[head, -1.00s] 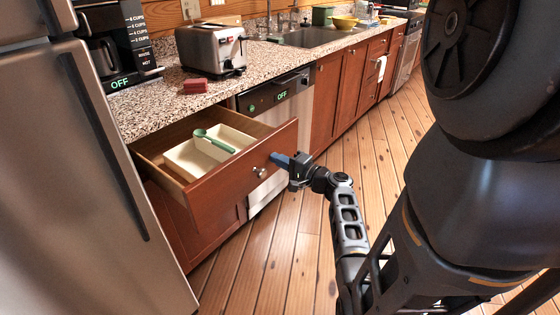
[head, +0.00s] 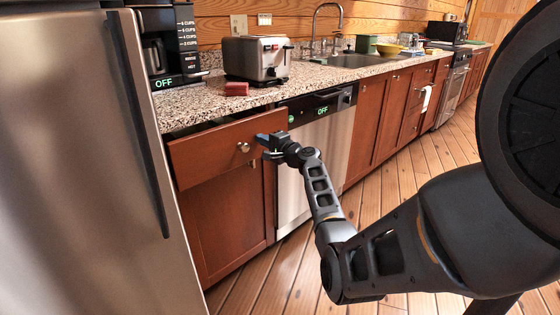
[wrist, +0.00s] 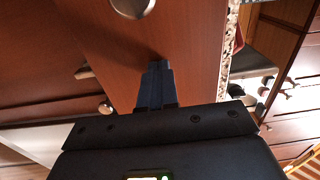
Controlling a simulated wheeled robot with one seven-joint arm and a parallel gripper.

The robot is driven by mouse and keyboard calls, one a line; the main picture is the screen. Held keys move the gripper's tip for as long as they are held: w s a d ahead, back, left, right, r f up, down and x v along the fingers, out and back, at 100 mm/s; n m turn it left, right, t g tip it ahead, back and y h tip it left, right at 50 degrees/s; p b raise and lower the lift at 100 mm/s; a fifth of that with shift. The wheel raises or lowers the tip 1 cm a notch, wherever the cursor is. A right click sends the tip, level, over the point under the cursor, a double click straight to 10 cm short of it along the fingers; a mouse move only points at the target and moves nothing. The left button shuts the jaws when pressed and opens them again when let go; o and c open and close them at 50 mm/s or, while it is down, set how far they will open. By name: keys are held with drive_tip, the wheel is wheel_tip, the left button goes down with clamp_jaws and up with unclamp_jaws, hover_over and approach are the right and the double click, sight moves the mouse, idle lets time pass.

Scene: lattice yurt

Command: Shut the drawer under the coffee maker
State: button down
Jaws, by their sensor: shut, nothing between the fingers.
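The drawer (head: 210,148) is a reddish wood front with a round metal knob (head: 243,147), below the counter that holds the coffee maker (head: 168,45). The drawer is nearly in but its front stands a little proud of the cabinet, with a dark gap under the counter edge. Its inside is hidden. My gripper (head: 264,142) is shut and empty, at the right part of the drawer front, beside the knob. In the wrist view the closed fingertips (wrist: 158,68) meet or nearly meet the wood front (wrist: 195,45); exact contact is unclear.
A steel fridge (head: 75,170) stands close on the left. A dishwasher (head: 310,150) is right of the drawer, with a cabinet door (head: 230,220) below it. A toaster (head: 256,60) and red block (head: 236,89) are on the counter. Wooden floor (head: 400,185) is clear at right.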

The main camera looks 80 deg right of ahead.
drive_tip(key=b+x, duration=0.4)
drive_tip(key=x, duration=0.4)
drive_tip(key=shift+a+f+b, duration=0.1)
drive_tip(key=shift+f+b, duration=0.05)
drive_tip(key=shift+b, duration=0.2)
drive_tip(key=shift+w+d+b, duration=0.25)
drive_tip(key=shift+w+b, duration=0.05)
drive_tip(key=shift+w, duration=0.1)
drive_tip(key=shift+w+r, duration=0.15)
drive_tip(key=shift+r, duration=0.25)
